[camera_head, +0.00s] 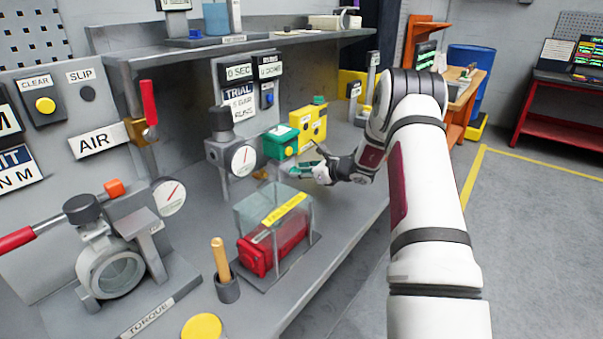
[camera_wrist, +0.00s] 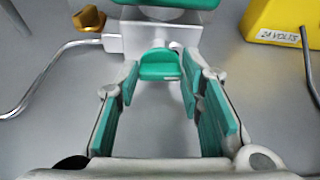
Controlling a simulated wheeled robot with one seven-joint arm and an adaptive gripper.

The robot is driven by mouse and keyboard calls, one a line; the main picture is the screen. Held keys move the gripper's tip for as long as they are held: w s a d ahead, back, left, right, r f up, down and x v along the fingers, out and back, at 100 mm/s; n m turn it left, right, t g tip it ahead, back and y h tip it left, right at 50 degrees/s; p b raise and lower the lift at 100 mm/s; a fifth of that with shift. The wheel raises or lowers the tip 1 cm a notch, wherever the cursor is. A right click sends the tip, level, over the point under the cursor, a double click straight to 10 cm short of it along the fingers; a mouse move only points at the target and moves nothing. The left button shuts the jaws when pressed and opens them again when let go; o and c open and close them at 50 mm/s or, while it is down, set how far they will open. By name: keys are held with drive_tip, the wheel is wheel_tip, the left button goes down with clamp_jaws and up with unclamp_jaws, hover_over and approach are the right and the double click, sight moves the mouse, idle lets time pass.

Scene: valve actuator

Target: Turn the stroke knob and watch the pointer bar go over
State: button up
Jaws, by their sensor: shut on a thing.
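In the wrist view a green knob (camera_wrist: 160,66) stands out from a grey block (camera_wrist: 135,38), between the tips of my gripper (camera_wrist: 159,80). The teal finger pads are shut on its two sides. In the head view my gripper (camera_head: 312,171) is low over the bench, in front of a green box (camera_head: 281,141); the knob is too small to make out there. A small brass-coloured piece (camera_wrist: 88,19) sits left of the block and also shows in the head view (camera_head: 261,174). I cannot tell whether it is the pointer bar.
A yellow box (camera_head: 313,125) stands behind my gripper; it also shows in the wrist view (camera_wrist: 285,20). A dial gauge (camera_head: 243,160) and a clear guard (camera_head: 262,212) over a red part stand nearer.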

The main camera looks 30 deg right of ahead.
drive_tip(key=n+b, duration=0.1)
drive_tip(key=n+h+b, duration=0.1)
drive_tip(key=shift+a+f+b, duration=0.2)
drive_tip(key=shift+b, duration=0.15)
drive_tip(key=n+t+h+b, duration=0.1)
drive_tip(key=b, duration=0.3)
drive_tip(key=shift+a+f+n, duration=0.1)
drive_tip(key=shift+a+n, duration=0.05)
drive_tip(key=shift+n, duration=0.25)
drive_tip(key=n+b, duration=0.1)
drive_tip(key=b, duration=0.2)
drive_tip(key=n+h+b, duration=0.1)
drive_tip(key=b, duration=0.3)
drive_tip(key=shift+s+a+f+t, duration=0.1)
drive_tip(key=shift+a+f+t, duration=0.1)
drive_tip(key=shift+t, duration=0.2)
drive_tip(key=b, duration=0.2)
drive_tip(key=shift+n+h+b, duration=0.3)
drive_tip(key=shift+n+b, duration=0.1)
drive_tip(key=shift+s+r+t+b, duration=0.15)
drive_tip(key=shift+t+b, duration=0.15)
drive_tip(key=shift+b, duration=0.35)
drive_tip(key=o, duration=1.2)
drive_tip(key=shift+c, duration=0.2)
drive_tip(key=p, duration=0.4)
drive_tip(key=shift+d+r+m, duration=0.1)
drive_tip(key=shift+r+m, duration=0.15)
drive_tip(key=shift+m, duration=0.05)
